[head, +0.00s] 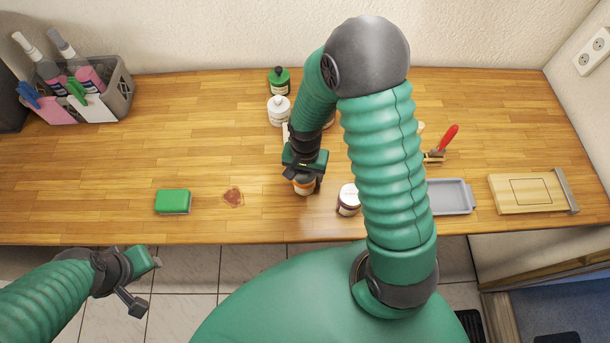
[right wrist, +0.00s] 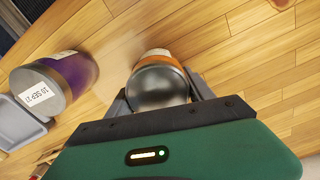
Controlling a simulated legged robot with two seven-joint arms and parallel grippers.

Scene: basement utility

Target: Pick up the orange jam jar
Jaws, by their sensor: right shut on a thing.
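The orange jam jar (head: 304,186) stands on the wooden counter, below my right gripper (head: 306,178) in the head view. In the right wrist view the jar's silver lid and orange side (right wrist: 160,83) sit between the two fingers of my right gripper (right wrist: 161,98), which is shut on it. Most of the jar is hidden by the gripper in the head view. My left gripper (head: 146,280) is in front of the counter, over the tiled floor, with its fingers spread apart and nothing between them.
A dark purple jar (head: 349,200) with a white label stands just right; it also shows in the right wrist view (right wrist: 67,76). A grey tray (head: 449,195) and wooden board (head: 527,193) are right. Bottles (head: 279,110) stand behind.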

